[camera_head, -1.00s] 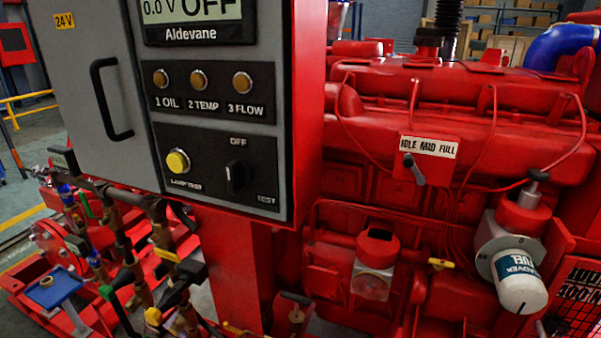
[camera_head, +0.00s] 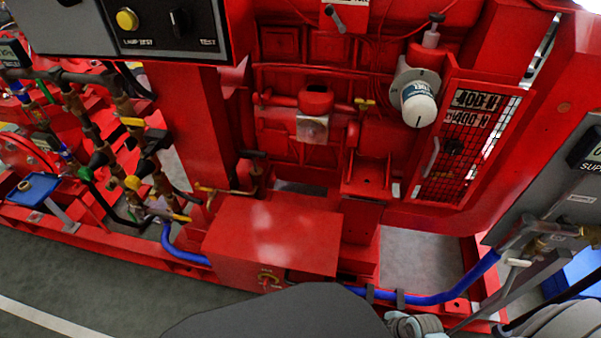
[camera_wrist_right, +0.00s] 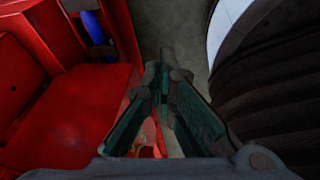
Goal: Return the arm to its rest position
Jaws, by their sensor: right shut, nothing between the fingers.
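My right gripper (camera_wrist_right: 165,65) shows in the right wrist view. Its dark green fingers are closed together at the tips, with nothing between them. It hangs over the grey floor (camera_wrist_right: 158,25), just right of a red box (camera_wrist_right: 85,105). The same box (camera_head: 272,235) shows in the head view at the foot of the red pumpset. Parts of my own body show at the bottom edge of the head view, but the fingers of the right gripper cannot be made out there. My left gripper is in neither view.
A blue hose (camera_head: 440,298) runs along the red base frame and also shows in the wrist view (camera_wrist_right: 95,28). Pipes and valves (camera_head: 95,135) stand at the left. A mesh guard (camera_head: 465,150) and grey cabinet (camera_head: 560,180) are at the right. Floor (camera_head: 70,280) is clear at lower left.

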